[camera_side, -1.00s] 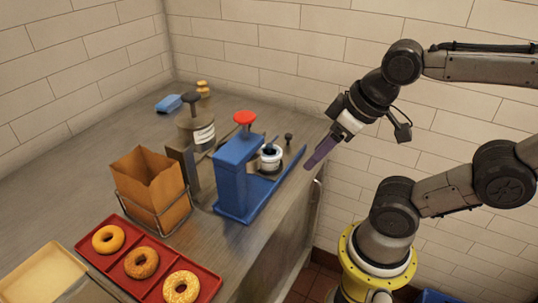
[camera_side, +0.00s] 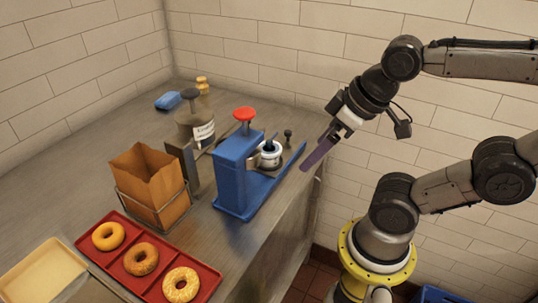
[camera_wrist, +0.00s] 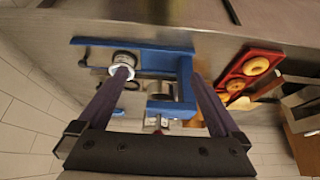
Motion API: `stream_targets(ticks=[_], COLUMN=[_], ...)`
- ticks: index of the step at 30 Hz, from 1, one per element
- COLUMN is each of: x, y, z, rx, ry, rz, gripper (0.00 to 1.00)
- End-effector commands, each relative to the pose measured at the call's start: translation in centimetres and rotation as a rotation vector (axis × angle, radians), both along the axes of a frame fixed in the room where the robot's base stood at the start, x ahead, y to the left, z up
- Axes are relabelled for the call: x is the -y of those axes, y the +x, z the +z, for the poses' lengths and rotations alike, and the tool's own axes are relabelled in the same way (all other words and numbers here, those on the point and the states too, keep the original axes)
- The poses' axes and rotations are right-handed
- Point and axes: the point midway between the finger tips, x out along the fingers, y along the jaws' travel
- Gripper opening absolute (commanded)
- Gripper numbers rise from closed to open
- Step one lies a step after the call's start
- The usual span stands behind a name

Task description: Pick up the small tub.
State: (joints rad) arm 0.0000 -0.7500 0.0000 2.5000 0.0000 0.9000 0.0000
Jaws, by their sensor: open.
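The small tub (camera_side: 270,157) is a little white-banded pot with a dark top. It stands upright at the blue press stand (camera_side: 232,182), just behind the column with the red knob. My gripper (camera_side: 308,166) is open and empty, to the right of the tub and apart from it, its purple fingers pointing down-left. In the wrist view the fingers (camera_wrist: 158,76) are spread wide. The tub (camera_wrist: 122,60) shows there beyond the left fingertip, which partly covers it.
A larger labelled canister (camera_side: 203,133) stands behind the blue stand. A paper bag in a wire holder (camera_side: 150,185) and a red tray (camera_side: 125,264) with bagels are at the front left. A blue item (camera_side: 168,101) lies at the back. The counter's right edge runs below my gripper.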

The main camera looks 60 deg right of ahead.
Motion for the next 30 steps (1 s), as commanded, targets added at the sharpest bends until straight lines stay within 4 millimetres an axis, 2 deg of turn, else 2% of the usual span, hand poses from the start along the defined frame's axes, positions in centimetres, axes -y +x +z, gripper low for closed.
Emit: stream_targets(ticks=[8, 11, 17, 23, 30], x=[0.0, 0.0, 0.1, 0.9, 3.2], y=[-0.1, -0.3, 0.8, 3.5, 8.6], z=[0.0, 0.1, 2.5, 4.7, 6.1], rx=[-0.005, -0.017, -0.039, -0.112, -0.214], ry=[-0.037, -0.111, -0.319, -0.494, -0.611], rz=[0.070, 0.211, 0.620, 1.029, 1.517], gripper=[1.00, 1.00, 1.00, 1.00, 1.00])
